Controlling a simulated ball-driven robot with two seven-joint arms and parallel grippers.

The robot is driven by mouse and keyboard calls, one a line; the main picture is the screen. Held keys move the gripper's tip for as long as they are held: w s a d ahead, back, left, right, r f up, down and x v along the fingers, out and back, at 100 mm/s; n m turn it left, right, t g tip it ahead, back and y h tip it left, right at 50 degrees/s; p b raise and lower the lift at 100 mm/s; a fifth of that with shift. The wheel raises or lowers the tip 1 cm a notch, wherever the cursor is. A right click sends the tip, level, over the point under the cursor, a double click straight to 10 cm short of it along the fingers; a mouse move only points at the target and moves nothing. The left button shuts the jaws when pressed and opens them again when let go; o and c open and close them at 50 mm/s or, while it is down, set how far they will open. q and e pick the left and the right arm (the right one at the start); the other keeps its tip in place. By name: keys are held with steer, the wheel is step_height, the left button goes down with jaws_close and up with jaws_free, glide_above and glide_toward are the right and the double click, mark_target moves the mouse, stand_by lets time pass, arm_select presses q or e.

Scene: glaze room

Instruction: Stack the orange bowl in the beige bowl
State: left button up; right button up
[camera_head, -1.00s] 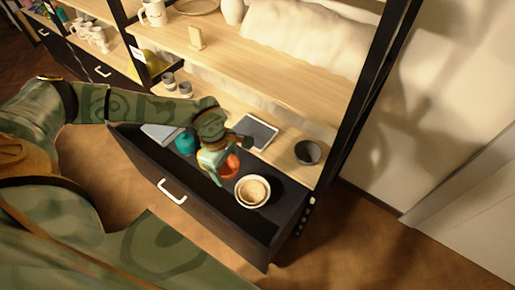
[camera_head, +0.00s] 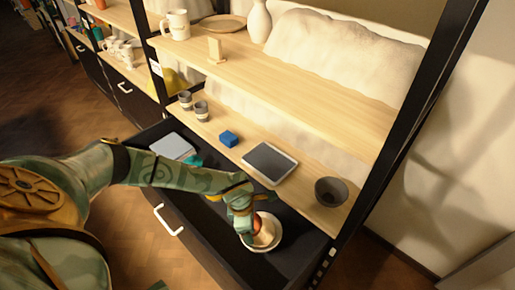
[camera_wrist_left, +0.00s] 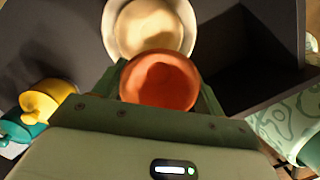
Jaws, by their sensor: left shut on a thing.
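My left gripper (camera_head: 250,228) is shut on the orange bowl (camera_head: 258,222), which also shows between the fingers in the left wrist view (camera_wrist_left: 160,82). The beige bowl (camera_head: 266,240) is in the open drawer, with a wider pale bowl (camera_head: 279,245) around it. In the left wrist view the beige bowl (camera_wrist_left: 150,22) and the pale bowl's rim (camera_wrist_left: 108,28) are just beyond the orange bowl. In the head view the orange bowl overlaps the beige one; I cannot tell whether they touch. My right gripper is not in view.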

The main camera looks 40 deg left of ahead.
arm_select(q)
steer(key=shift+w+d+f, duration=0.2)
steer(key=shift+f, duration=0.2)
steer(key=f+b, duration=0.3)
steer(key=shift+w+d+f, duration=0.25)
steer(key=shift+d+f, duration=0.05)
steer(key=shift+f, duration=0.25)
steer(key=shift+r, duration=0.25)
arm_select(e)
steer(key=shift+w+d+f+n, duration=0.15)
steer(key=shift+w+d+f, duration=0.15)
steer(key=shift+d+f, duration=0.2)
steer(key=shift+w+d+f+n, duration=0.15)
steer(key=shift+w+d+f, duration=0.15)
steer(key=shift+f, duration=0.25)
arm_select(q)
steer(key=shift+f, duration=0.2)
steer(key=o, duration=1.1)
